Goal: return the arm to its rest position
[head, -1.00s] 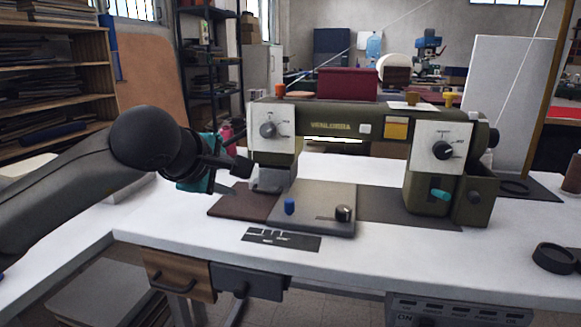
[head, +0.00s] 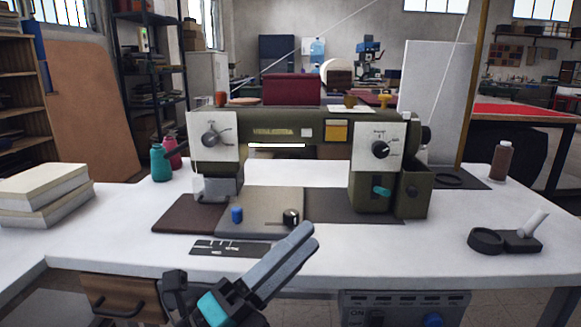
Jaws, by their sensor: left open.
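My left gripper (head: 302,240) is at the bottom middle of the head view, in front of the white table's front edge. Its two grey fingers point up and to the right, slightly apart, with nothing seen between them. It has a teal part at its base. The rest of the left arm is mostly below the picture. My right gripper is not in view.
An olive sewing machine (head: 285,125) stands on the white table (head: 450,255). A teal bottle (head: 160,163) stands left of it, stacked pale books (head: 45,190) at the far left. A black round holder (head: 487,240) and brown bottle (head: 502,160) are at right. A drawer (head: 120,297) hangs below.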

